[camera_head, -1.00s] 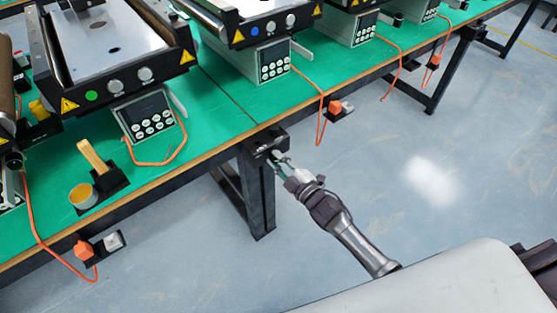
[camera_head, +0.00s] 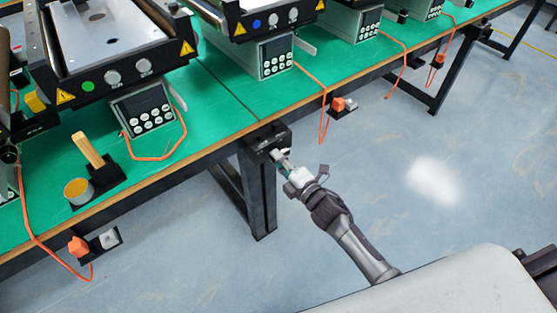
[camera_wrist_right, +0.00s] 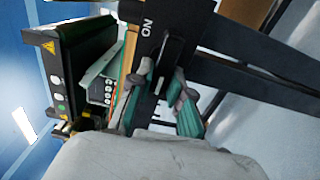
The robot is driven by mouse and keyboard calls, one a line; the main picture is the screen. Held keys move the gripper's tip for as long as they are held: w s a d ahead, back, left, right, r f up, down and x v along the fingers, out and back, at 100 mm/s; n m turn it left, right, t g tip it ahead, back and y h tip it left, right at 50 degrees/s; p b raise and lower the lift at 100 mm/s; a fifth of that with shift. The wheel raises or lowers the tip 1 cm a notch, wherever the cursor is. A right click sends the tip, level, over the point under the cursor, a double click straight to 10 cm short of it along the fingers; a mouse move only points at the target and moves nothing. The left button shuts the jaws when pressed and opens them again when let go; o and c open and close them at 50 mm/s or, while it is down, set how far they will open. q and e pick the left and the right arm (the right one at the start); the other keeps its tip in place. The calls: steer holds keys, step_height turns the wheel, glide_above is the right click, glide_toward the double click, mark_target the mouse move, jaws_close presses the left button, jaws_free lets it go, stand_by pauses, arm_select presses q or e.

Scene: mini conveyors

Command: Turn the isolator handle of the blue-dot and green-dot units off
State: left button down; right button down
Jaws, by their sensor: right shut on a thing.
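The green-dot unit (camera_head: 88,87) stands on the bench at the left, the blue-dot unit (camera_head: 257,23) at the upper middle. A black isolator box (camera_head: 262,137) is fixed at the bench's front edge between them; it also shows in the right wrist view, with ON lettering (camera_wrist_right: 150,32). My right gripper (camera_head: 283,160) is at this box, shut on its handle, which the fingers largely hide. In the right wrist view the gripper (camera_wrist_right: 164,92) has its teal-padded fingers on either side of a dark part. Which unit this box serves I cannot tell. My left gripper is out of view.
Orange plugs with cables hang at the bench edge, one at the left (camera_head: 78,247) and one right of the isolator box (camera_head: 338,104). The floor (camera_head: 450,160) is clear.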

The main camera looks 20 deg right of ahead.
steer(key=shift+f, duration=0.1)
stand_by(0.3)
steer(key=c, duration=1.1)
jaws_free()
steer(key=v, duration=1.2)
